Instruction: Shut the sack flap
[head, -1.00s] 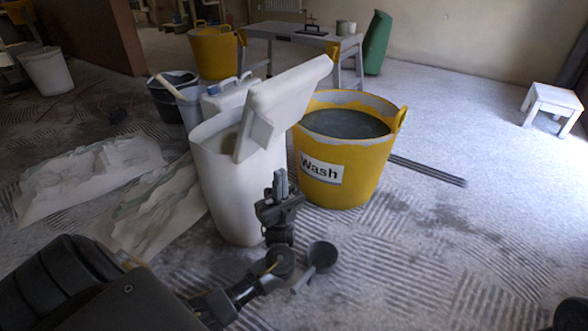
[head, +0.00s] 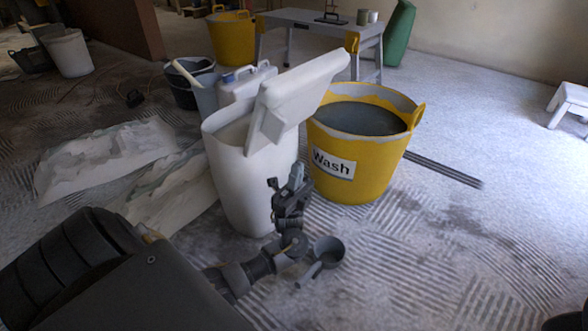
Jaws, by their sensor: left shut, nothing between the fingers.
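The white sack (head: 238,190) stands upright on the floor in the middle of the head view, with its mouth partly open at the left. Its pale flap (head: 296,95) stands raised and tilted up to the right over the sack's right side. My left gripper (head: 294,182) is shut and empty, in front of the sack's lower right side and below the flap. I cannot tell whether it touches the sack. My right gripper is not in view.
A yellow "Wash" tub (head: 356,172) of grey liquid stands just right of the sack. A white canister (head: 247,84) and dark bucket (head: 188,84) stand behind. Floor at right is mostly clear.

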